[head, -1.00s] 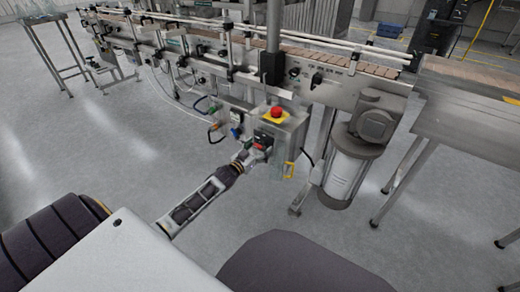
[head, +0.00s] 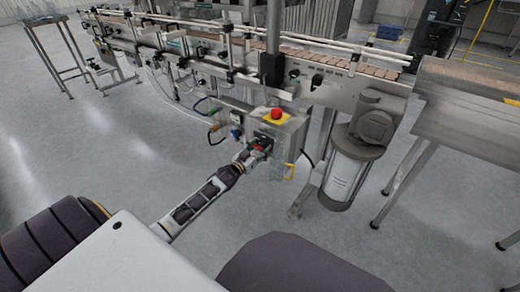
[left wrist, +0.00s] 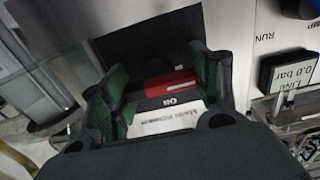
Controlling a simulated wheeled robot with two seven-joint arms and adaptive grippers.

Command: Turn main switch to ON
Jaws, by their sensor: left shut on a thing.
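The main switch, with a red handle (left wrist: 172,84) on a dark plate, sits on the front of a steel control box (head: 278,125). A white label (left wrist: 185,118) with upside-down lettering lies beside the handle, and its wording is hard to read. My left gripper (head: 257,149) is at the box front, over the switch. In the left wrist view its two green-padded fingers (left wrist: 163,82) are on either side of the red handle and shut on it. Part of the handle is hidden by the fingers. My right gripper is not in view.
A red emergency stop button (head: 276,114) on a yellow base stands on top of the box. A motor (head: 350,165) hangs at the right. The floor at left is clear.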

